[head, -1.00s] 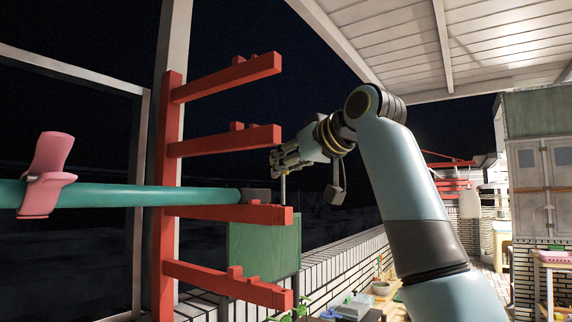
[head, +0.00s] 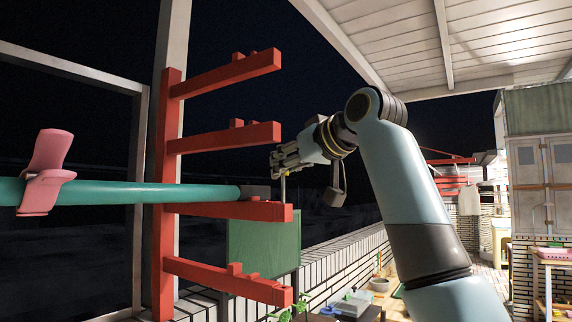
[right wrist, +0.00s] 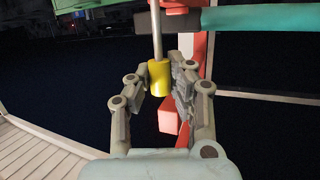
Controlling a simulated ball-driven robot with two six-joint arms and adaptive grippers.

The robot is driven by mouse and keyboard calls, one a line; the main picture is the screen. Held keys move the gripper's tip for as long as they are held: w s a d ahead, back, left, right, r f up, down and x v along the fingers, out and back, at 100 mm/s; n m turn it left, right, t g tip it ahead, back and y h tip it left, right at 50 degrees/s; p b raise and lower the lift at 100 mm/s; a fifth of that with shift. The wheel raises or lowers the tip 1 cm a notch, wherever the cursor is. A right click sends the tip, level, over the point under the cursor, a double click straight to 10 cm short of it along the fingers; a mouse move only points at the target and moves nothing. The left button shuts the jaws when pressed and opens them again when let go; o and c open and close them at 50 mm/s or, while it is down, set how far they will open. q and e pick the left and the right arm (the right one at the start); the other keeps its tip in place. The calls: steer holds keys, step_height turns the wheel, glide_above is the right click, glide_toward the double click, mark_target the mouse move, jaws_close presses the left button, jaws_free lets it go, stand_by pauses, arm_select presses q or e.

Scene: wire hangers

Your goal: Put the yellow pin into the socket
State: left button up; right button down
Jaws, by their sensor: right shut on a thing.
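My right gripper (head: 280,160) is shut on the yellow pin (right wrist: 158,76). In the right wrist view the pin's yellow head sits between the two fingers, and its grey shaft runs away from the gripper. In the head view the thin grey shaft (head: 283,186) hangs upright below the fingers, its lower end at the outer end of the third red arm (head: 230,210). I cannot make out the socket's opening, nor whether the shaft tip is in it. My left gripper is not in view.
A teal pole (head: 120,193) with a dark end reaches the red rack (head: 166,240) from the left. A pink clip (head: 46,172) grips the pole. A green panel (head: 262,246) stands behind the third arm. Potted plants and a shelf lie lower right.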

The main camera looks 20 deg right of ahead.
steer(key=shift+f, duration=0.3)
steer(key=shift+f+b, duration=0.45)
steer(key=shift+f, duration=0.25)
steer(key=shift+f, duration=0.1)
steer(key=c, duration=1.2)
jaws_free()
steer(key=shift+o, duration=0.2)
steer(key=shift+s, duration=0.1)
steer(key=shift+p+v, duration=0.8)
steer(key=shift+v, duration=0.65)
